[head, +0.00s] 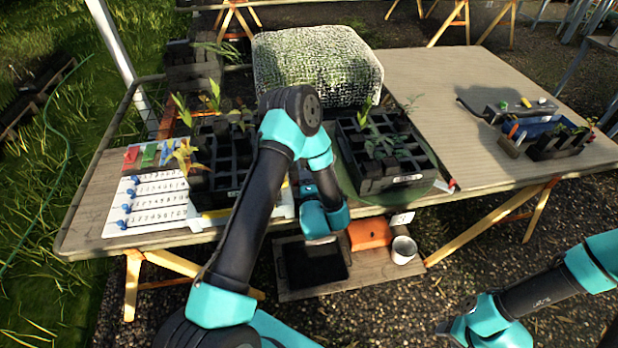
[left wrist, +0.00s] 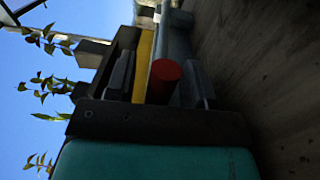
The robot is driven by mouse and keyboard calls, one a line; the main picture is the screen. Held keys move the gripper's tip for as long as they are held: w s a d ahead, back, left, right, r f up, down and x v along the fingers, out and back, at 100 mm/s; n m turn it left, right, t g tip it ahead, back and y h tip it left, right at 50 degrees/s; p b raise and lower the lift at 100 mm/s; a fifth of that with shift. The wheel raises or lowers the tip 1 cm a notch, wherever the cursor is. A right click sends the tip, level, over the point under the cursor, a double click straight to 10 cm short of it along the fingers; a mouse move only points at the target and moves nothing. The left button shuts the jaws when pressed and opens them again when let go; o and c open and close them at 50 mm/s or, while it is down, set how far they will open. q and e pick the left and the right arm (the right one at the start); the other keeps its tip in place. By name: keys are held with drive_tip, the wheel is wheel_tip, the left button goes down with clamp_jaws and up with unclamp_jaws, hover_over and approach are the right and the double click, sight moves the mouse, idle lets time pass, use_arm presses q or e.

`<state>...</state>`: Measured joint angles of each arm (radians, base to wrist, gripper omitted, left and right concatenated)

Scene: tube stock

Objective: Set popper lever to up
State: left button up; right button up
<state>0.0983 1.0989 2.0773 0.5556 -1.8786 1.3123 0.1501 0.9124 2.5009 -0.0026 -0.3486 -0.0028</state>
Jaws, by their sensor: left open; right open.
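A red round-ended knob (left wrist: 163,76), which looks like the popper lever's end, sits between the fingers of my left gripper (left wrist: 155,84) in the left wrist view. My left gripper is open around it; I cannot tell whether a finger touches it. A yellow strip (left wrist: 143,66) and a grey bar (left wrist: 176,48) run behind the knob. In the head view my left forearm hides the fingers and the knob; a yellow strip (head: 214,214) shows at the left plant tray (head: 215,190)'s front. My right gripper (head: 443,328) is open and empty, low at right, away from the table.
A right plant tray (head: 400,183) stands on a green round mat. A numbered white board (head: 158,203) with blue knobs lies at left. A speckled block (head: 316,62) stands behind. An orange box (head: 369,233) and white pot (head: 403,250) sit below. The right tabletop (head: 450,95) has free room.

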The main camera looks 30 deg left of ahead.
use_arm(q)
drive_tip(key=shift+w+a, duration=0.25)
drive_tip(key=shift+w, duration=0.05)
clamp_jaws()
idle(0.4)
